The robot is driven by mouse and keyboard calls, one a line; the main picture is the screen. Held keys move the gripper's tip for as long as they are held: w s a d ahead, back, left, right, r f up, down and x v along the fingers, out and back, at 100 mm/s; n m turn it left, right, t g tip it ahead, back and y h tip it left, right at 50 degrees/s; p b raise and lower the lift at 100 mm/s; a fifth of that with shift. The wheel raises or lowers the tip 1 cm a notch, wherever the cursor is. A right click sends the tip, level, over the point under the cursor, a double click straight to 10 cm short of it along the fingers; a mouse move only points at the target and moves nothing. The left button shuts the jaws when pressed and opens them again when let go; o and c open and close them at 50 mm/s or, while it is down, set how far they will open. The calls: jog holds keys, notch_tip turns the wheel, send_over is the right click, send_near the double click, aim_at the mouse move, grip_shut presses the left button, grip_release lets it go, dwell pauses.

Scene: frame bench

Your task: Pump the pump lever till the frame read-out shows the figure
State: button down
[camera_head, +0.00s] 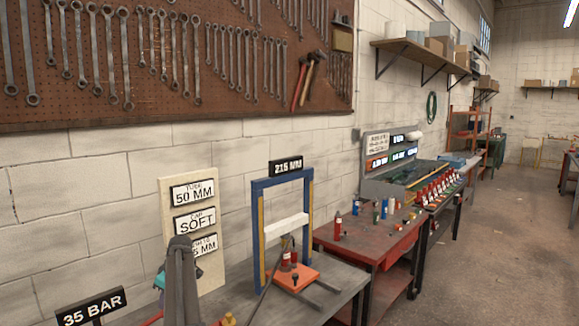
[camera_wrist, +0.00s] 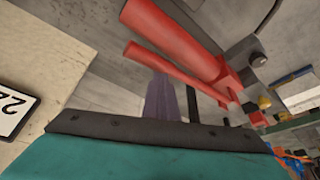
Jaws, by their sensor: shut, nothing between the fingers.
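The frame (camera_head: 257,235) is blue with a white crossbar and stands on the bench in the head view. Its read-out (camera_head: 285,166) on top seems to show 215 MM. A red jack (camera_head: 285,262) stands on its orange base plate. My gripper (camera_head: 181,248) is shut and empty, left of the frame. In the wrist view its grey fingers (camera_wrist: 164,100) are together beside two red bars. The thinner red bar (camera_wrist: 170,67) looks like the pump lever; the thicker red cylinder (camera_wrist: 175,32) lies behind it. Contact cannot be told. The pump is mostly hidden in the head view.
A sign (camera_head: 91,308) reads 35 BAR. A cream board (camera_head: 172,205) carries plates reading 50 MM and SOFT; a third plate (camera_head: 204,246) is partly covered. A dark hose (camera_head: 264,290) runs towards the jack. A red table (camera_head: 365,240) stands to the right; floor beyond is clear.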

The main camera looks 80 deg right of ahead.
jog(key=shift+s+r+p, duration=0.1)
jog(key=shift+r+p, duration=0.65)
jog(key=shift+r, duration=1.25)
jog(key=shift+f+b, duration=1.8)
jog(key=shift+f, duration=2)
jog(key=shift+d+r+p, duration=0.1)
jog(key=shift+r+p, duration=1.6)
jog(key=shift+r, duration=2.1)
jog(key=shift+f, duration=0.1)
